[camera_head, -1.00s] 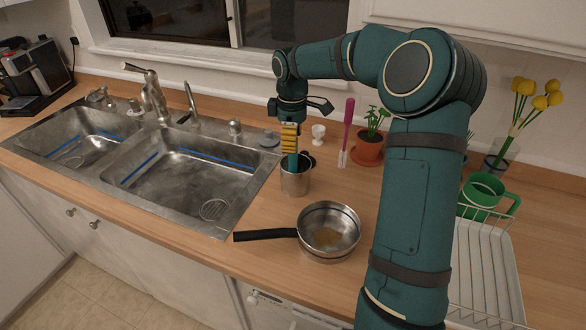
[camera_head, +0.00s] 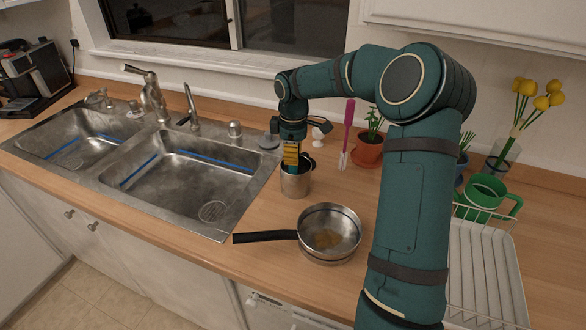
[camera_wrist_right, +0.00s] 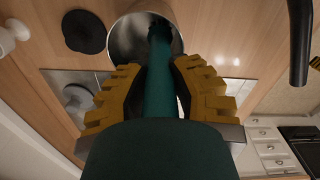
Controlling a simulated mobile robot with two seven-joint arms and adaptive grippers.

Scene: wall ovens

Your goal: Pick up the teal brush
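The teal brush (camera_wrist_right: 160,85) stands handle-up in a metal cup (camera_head: 296,184) on the counter. The cup's rim also shows in the right wrist view (camera_wrist_right: 121,38). My right gripper (camera_head: 291,164), with yellow fingers, points down just over the cup. In the right wrist view its fingers lie close along both sides of the handle and appear shut on it. My left gripper is not in view.
A metal pan (camera_head: 328,232) with a black handle sits in front of the cup. The double sink (camera_head: 170,175) lies to the left. A pink-handled brush (camera_head: 347,130), a potted plant (camera_head: 368,148), a green mug (camera_head: 485,195) and a dish rack (camera_head: 485,270) stand to the right.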

